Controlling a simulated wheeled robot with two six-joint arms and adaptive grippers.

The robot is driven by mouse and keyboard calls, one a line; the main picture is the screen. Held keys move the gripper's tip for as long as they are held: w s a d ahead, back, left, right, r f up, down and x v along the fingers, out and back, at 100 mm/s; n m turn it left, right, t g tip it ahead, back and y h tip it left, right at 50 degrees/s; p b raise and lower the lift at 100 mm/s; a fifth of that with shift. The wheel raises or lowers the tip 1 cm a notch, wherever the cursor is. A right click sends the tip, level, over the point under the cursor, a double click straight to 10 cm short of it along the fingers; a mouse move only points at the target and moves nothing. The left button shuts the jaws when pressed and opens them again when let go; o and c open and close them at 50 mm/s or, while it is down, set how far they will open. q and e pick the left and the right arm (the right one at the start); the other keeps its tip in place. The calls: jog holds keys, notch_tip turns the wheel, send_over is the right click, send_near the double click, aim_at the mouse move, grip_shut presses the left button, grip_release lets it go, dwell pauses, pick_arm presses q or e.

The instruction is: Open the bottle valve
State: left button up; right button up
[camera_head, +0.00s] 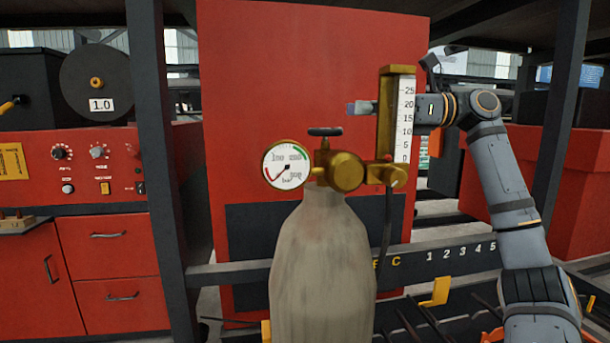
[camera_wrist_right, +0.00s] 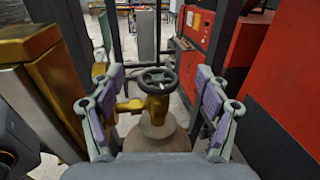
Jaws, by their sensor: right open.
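A grey gas bottle (camera_head: 322,265) stands upright in the middle of the head view. On its neck is a brass regulator (camera_head: 347,171) with a round pressure gauge (camera_head: 286,165). The bottle valve, a small dark handwheel (camera_head: 325,132), sits on top; in the right wrist view it shows as a spoked wheel (camera_wrist_right: 157,80) on a brass stem above the bottle (camera_wrist_right: 157,133). My right gripper (camera_head: 353,108) is open and empty, above and to the right of the valve, partly behind the flow tube. In the wrist view its purple-padded fingers (camera_wrist_right: 159,92) frame the wheel without touching it. My left gripper is not seen.
A brass-framed flow tube (camera_head: 384,115) with a scale rises at the regulator's right, close to my right gripper. A black hose (camera_head: 387,230) hangs below it. A red cabinet (camera_head: 300,60) stands behind the bottle; a dark post (camera_head: 160,150) stands left.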

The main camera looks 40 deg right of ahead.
jog(key=b, duration=0.2)
send_near(309, 133)
jog(key=w, duration=0.1)
jog(key=p+x, duration=0.1)
jog(key=x, duration=0.2)
jog(key=p+x, duration=0.1)
jog(key=x, duration=0.2)
jog(key=p+x, duration=0.1)
jog(key=x, duration=0.2)
jog(key=shift+w+d, duration=0.1)
jog(key=shift+w, duration=0.35)
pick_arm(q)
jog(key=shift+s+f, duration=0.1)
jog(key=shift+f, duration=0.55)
pick_arm(e)
jog(key=shift+w+a+f, duration=0.2)
jog(key=shift+a, duration=0.15)
jog(key=shift+c, duration=0.5)
jog(key=c, duration=0.9)
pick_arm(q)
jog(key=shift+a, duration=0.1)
pick_arm(e)
jog(key=shift+c, duration=0.5)
jog(key=shift+w+a, duration=0.1)
jog(key=shift+w, duration=0.05)
jog(key=shift+c, duration=0.9)
